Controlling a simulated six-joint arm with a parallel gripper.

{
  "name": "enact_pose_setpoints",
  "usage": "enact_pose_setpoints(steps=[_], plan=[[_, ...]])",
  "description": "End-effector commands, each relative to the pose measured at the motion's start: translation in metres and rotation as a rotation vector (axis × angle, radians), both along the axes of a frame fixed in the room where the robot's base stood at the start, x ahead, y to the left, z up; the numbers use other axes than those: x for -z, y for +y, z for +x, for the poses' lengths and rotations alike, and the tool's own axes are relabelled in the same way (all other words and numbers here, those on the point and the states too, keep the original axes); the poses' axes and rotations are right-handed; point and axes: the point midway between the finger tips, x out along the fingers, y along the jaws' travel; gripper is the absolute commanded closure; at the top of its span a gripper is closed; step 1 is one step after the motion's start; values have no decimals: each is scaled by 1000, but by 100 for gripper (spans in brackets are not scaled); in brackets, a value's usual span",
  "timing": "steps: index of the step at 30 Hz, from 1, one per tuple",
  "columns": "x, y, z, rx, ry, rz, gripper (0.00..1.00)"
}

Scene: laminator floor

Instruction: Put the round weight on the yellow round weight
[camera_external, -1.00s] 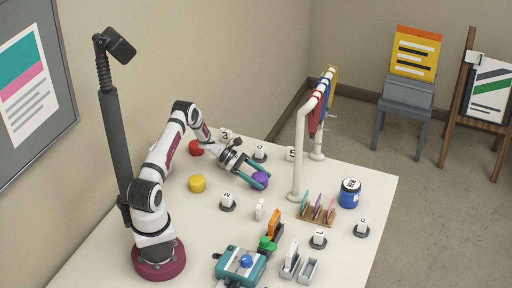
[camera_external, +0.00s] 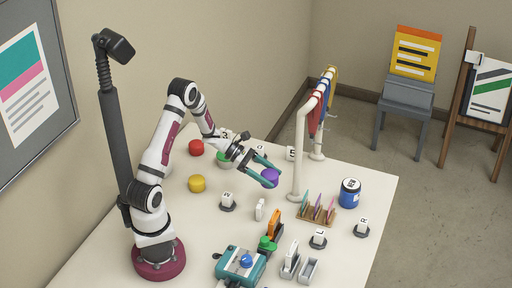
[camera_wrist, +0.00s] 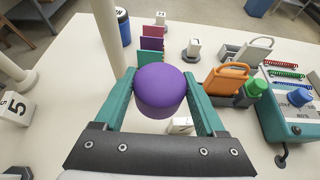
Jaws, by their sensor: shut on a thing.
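The round weight is purple (camera_external: 269,177) and is held between the teal fingers of my gripper (camera_external: 264,172), raised above the table. The wrist view shows the purple weight (camera_wrist: 160,90) squeezed between both fingers, which touch its sides. The yellow round weight (camera_external: 197,184) rests on the table to the left of my gripper in the external view, with nothing on top of it. It does not show in the wrist view.
A red round weight (camera_external: 196,147) and a green one (camera_external: 224,159), partly hidden by my arm, lie farther back. A white rail (camera_external: 298,150) stands right of my gripper. Numbered markers, a card rack (camera_external: 317,216) and a teal machine (camera_external: 241,266) stand nearby.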

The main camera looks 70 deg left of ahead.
Motion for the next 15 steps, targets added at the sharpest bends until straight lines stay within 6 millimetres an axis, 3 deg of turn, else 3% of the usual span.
enact_pose_setpoints(steps=[5, 8, 12, 15], plan=[[-3, 49, -28, -131, 1, 1, 100], [-6, 88, -60, -251, 2, 1, 100], [-12, 139, -118, -448, 2, 1, 100], [-15, 164, -158, -573, 1, 0, 100]])
